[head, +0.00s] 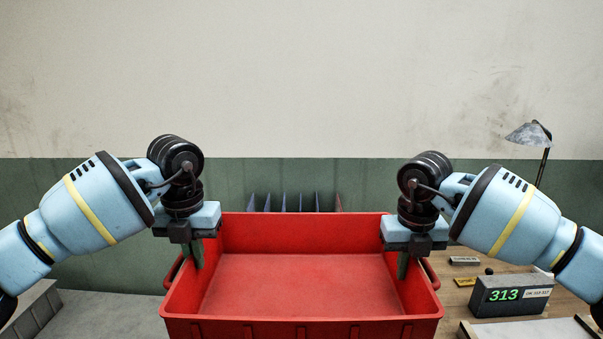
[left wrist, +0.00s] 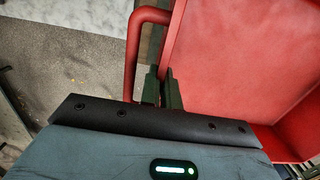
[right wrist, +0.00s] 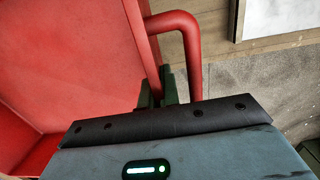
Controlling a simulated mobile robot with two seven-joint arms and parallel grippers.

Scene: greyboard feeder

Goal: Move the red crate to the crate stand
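The red crate (head: 305,285) is empty and level, in the lower middle of the head view, with its front bottom cut off. My left gripper (head: 196,254) is shut on its left side wall, one finger inside and one outside, by the side handle (left wrist: 132,60). My right gripper (head: 403,264) grips the right side wall the same way, by the other handle (right wrist: 190,50). The wrist views show the fingers of the left gripper (left wrist: 162,88) and right gripper (right wrist: 157,90) close together on the wall. I cannot make out the crate stand for certain.
A wooden table (head: 450,290) at the right holds a display box reading 313 (head: 510,296), small items and a lamp (head: 530,135). Several dark upright dividers (head: 285,202) stand behind the crate. A grey block-like thing (head: 35,308) is at lower left, beside bare floor (head: 105,315).

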